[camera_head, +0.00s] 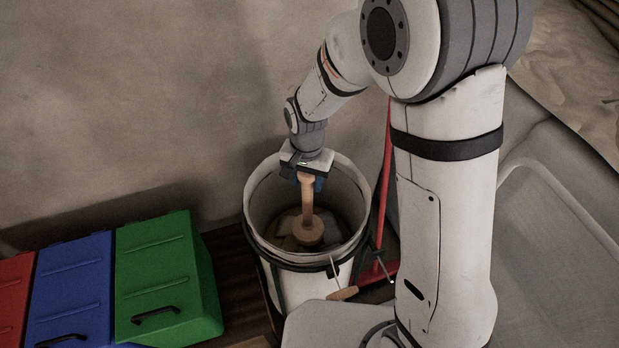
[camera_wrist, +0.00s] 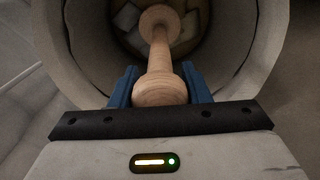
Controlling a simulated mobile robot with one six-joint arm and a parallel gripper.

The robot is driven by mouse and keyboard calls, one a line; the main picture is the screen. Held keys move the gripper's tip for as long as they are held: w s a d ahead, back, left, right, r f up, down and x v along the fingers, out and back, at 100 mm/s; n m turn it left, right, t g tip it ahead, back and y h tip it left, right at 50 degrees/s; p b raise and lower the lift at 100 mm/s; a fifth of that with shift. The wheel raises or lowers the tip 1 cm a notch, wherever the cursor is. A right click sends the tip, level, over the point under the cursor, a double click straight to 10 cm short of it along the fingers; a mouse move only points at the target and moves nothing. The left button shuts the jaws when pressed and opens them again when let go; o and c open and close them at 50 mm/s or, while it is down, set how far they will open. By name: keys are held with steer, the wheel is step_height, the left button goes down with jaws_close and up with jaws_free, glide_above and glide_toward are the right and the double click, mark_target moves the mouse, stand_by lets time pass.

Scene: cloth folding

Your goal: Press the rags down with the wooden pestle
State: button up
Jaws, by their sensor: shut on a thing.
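The wooden pestle (camera_head: 308,208) hangs upright from my gripper (camera_head: 309,178), its wide round end down inside a white bucket (camera_head: 265,215). In the wrist view the blue fingers of my gripper (camera_wrist: 160,88) hold the pestle (camera_wrist: 158,62) from both sides. The rags (camera_head: 283,242) lie at the bucket's bottom, around the pestle's end. The rags also show in the wrist view (camera_wrist: 127,17) as pale and brown pieces. I cannot tell whether the pestle's end touches them.
Green (camera_head: 160,265), blue (camera_head: 72,290) and red (camera_head: 14,300) lidded boxes stand left of the bucket. A red bar (camera_head: 383,190) stands close behind its right side. The bucket's wire handle with wooden grip (camera_head: 342,294) hangs at the front. A wall (camera_head: 130,100) is behind.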

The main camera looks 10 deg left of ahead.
step_height(320, 180, up, 25)
steer(key=p, duration=1.6)
stand_by(0.5)
